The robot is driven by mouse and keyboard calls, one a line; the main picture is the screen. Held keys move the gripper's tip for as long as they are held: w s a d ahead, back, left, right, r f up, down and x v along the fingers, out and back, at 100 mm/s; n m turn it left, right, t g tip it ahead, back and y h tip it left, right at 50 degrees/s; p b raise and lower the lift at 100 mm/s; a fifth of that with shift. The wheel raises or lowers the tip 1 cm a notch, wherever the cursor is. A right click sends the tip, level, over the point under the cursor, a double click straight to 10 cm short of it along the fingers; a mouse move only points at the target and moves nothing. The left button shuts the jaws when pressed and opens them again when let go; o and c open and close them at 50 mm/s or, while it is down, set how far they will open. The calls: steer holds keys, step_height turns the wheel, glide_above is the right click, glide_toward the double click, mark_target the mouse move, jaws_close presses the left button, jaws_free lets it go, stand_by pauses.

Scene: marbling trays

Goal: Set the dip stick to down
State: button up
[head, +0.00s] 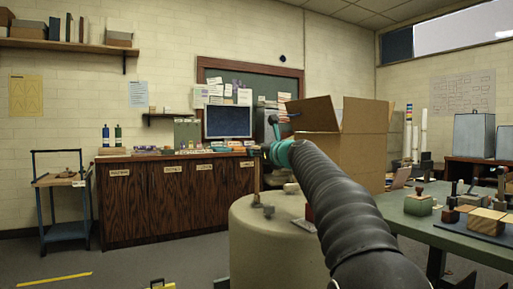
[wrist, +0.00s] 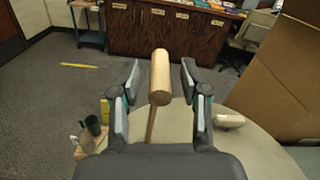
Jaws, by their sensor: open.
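A stick with a thin brown rod and a thick pale wooden cylinder at its top (wrist: 160,78), which looks like the dip stick, stands up in the middle of the wrist view. My gripper (wrist: 160,85) is open, with one finger on each side of the wooden cylinder. A gap shows between each finger and the wood. The stick's lower end is hidden behind my gripper's body. In the head view my gripper (head: 279,152) is small at the arm's far end, above the pale round drum (head: 255,243). I cannot make out the stick there.
A large open cardboard box (head: 362,150) stands behind my arm. A green table (head: 425,224) with stamps and blocks is at the right. A brown cabinet (head: 150,210) and a blue cart (head: 62,188) stand along the back wall.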

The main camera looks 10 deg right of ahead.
steer(key=shift+w+a, duration=0.2)
steer(key=shift+w, duration=0.45)
steer(key=shift+c, duration=0.2)
jaws_close()
step_height(320, 180, down, 10)
steer(key=b, duration=0.7)
steer(key=shift+b, duration=0.4)
steer(key=shift+r, duration=0.1)
steer(key=shift+o, duration=0.2)
jaws_free()
